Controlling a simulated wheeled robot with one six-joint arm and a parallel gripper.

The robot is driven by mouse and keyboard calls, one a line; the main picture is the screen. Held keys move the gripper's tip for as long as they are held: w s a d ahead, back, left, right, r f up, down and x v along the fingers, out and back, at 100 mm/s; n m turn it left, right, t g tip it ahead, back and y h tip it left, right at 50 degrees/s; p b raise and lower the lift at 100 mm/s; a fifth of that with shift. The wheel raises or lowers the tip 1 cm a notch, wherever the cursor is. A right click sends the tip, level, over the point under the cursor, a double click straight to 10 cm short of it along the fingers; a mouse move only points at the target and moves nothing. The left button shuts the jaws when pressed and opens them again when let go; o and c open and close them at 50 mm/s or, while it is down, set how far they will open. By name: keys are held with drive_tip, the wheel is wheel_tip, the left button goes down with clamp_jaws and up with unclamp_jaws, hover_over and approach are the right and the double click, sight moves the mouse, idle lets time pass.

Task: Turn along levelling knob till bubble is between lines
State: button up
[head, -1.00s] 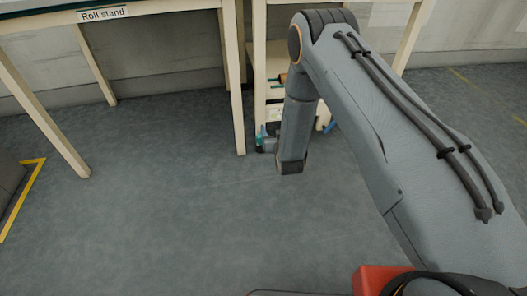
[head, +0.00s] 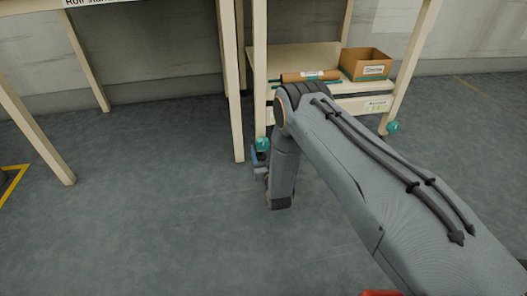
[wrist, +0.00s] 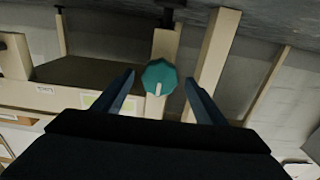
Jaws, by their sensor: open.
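A teal faceted knob (head: 263,144) with a pale mark is low on the near leg of the cream stand, partly beside my arm in the head view. In the wrist view the knob (wrist: 160,78) lies between the fingertips of my gripper (wrist: 159,76), with a gap on both sides. My gripper is open and empty. In the head view my gripper (head: 260,161) is mostly hidden by my wrist. A second teal knob (head: 392,127) is at the foot of the stand's right leg. I cannot make out a bubble or its lines.
The stand's low shelf (head: 300,58) bears a brown roll (head: 310,76) and an open cardboard box (head: 366,64). A table with a cut-off label (head: 90,3) stands to the left, its leg (head: 230,80) close to the knob. The floor (head: 150,210) in front is clear.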

drive_tip(key=shift+x, duration=0.8)
drive_tip(key=c, duration=1)
drive_tip(key=shift+c, duration=0.2)
drive_tip(key=shift+n, duration=0.4)
drive_tip(key=shift+r+n+p, duration=0.1)
drive_tip(key=shift+n+p, duration=0.55)
drive_tip(key=shift+n, duration=0.35)
drive_tip(key=shift+n+p, duration=0.75)
drive_tip(key=shift+n, duration=0.85)
